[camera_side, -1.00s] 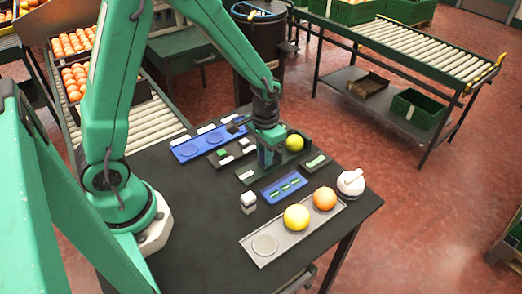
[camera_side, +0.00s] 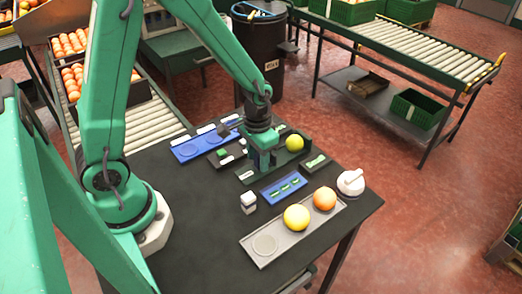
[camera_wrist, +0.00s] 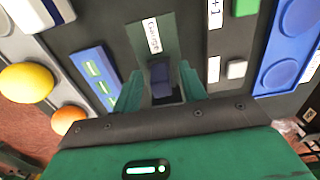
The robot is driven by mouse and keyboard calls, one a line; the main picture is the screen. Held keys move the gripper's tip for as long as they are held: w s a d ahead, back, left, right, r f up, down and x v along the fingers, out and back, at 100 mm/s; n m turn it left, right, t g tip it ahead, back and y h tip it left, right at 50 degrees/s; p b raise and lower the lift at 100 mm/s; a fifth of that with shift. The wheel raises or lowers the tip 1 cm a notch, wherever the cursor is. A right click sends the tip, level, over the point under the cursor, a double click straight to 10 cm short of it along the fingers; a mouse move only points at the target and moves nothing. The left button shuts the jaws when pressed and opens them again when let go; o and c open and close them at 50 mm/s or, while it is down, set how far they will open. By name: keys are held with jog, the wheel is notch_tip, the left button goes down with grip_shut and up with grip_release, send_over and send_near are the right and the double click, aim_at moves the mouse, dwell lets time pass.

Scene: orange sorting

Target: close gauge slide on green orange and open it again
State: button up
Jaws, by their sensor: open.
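The green orange (camera_side: 294,143) is yellow-green and sits at the right end of a dark gauge tray (camera_side: 246,177) in the side view. My gripper (camera_side: 262,166) is over the same tray, left of the orange and apart from it. In the wrist view my open gripper (camera_wrist: 160,92) has its two green fingers on either side of a dark blue block, apparently the gauge slide (camera_wrist: 160,74). I cannot tell whether the fingers touch it. A white label (camera_wrist: 152,35) lies on the tray beyond the block. The orange is hidden in the wrist view.
A blue tray with green strips (camera_side: 284,187) lies in front of the gauge. A grey tray (camera_side: 254,257) holds a yellow fruit (camera_side: 297,217) and an orange one (camera_side: 325,199). A white lidded pot (camera_side: 350,183) stands at the right. A blue rack (camera_side: 184,153) lies behind.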

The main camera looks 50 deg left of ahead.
aim_at(256, 155)
jog(key=shift+r, duration=0.1)
jog(key=shift+r, duration=3.8)
jog(key=shift+r, duration=0.1)
jog(key=shift+s+r, duration=0.2)
jog(key=shift+r, duration=0.35)
jog(key=s+a+r+t, duration=0.2)
jog(key=s+r+t, duration=0.3)
jog(key=s+r, duration=0.6)
jog(key=shift+r+t, duration=0.3)
jog(key=shift+r, duration=0.7)
